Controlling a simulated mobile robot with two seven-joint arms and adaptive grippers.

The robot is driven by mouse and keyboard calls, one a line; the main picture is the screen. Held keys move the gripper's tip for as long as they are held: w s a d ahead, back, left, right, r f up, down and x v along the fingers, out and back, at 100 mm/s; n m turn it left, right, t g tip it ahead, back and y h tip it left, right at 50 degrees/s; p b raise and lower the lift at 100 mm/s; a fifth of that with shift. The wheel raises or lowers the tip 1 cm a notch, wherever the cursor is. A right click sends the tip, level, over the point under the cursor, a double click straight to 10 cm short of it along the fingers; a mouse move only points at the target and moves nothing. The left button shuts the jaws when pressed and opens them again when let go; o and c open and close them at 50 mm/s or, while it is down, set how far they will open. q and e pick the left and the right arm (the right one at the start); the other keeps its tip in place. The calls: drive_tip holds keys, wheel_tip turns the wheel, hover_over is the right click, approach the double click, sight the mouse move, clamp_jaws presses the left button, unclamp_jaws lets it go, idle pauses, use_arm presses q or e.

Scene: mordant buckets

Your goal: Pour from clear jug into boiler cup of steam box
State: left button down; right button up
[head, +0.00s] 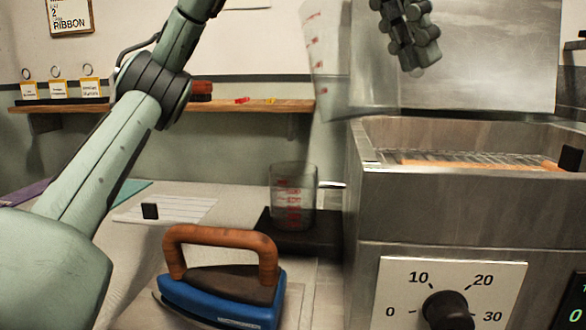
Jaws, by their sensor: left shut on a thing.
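The clear jug (328,75) with red marks shows faintly at the top middle, see-through and slightly tilted, its upper part cut off by the frame. My left gripper (408,40) is at the jug's upper right, shut on it; the exact hold is hard to see. The boiler cup (293,196), clear with red marks, stands upright on a dark base (300,240) left of the steam box (460,200). The jug is above the cup and a little to its right. I cannot make out liquid in either. My right gripper is not in view.
A blue iron (220,295) with a brown handle stands in front of the cup. The steam box has an open top with a rack (470,158) and a dial (448,310). A shelf (240,106) runs along the back wall. A striped sheet (180,210) lies left.

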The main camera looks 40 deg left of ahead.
use_arm(q)
drive_tip(key=shift+w+a+r+h, duration=0.1)
drive_tip(key=shift+a+r+h, duration=0.25)
drive_tip(key=shift+r+h, duration=0.15)
drive_tip(key=a+r+h, duration=0.1)
drive_tip(key=w+a+r+g+h, duration=0.1)
drive_tip(key=r, duration=0.1)
drive_tip(key=shift+w+a+r+n+h, duration=0.15)
drive_tip(key=shift+a+n+h, duration=0.15)
drive_tip(key=shift+n, duration=0.1)
drive_tip(key=shift+a+r+g+h, duration=0.3)
drive_tip(key=shift+a+r+h, duration=0.15)
drive_tip(key=shift+r+h, duration=0.05)
drive_tip(key=shift+w, duration=0.15)
drive_tip(key=shift+a+r+h, duration=0.25)
drive_tip(key=shift+a+h, duration=0.05)
drive_tip(key=shift+h, duration=0.1)
drive_tip(key=shift+w+a+f+n+h, duration=0.3)
drive_tip(key=shift+a+n+h, duration=0.15)
drive_tip(key=shift+h, duration=0.35)
idle(0.4)
drive_tip(key=shift+w+a+r+g+h, duration=0.15)
drive_tip(key=shift+a+r+g+h, duration=0.1)
drive_tip(key=shift+a+h, duration=0.2)
drive_tip(key=shift+w+a+r+g+h, duration=0.15)
drive_tip(key=shift+a+g+h, duration=0.1)
drive_tip(key=shift+a+h, duration=0.2)
idle(3.7)
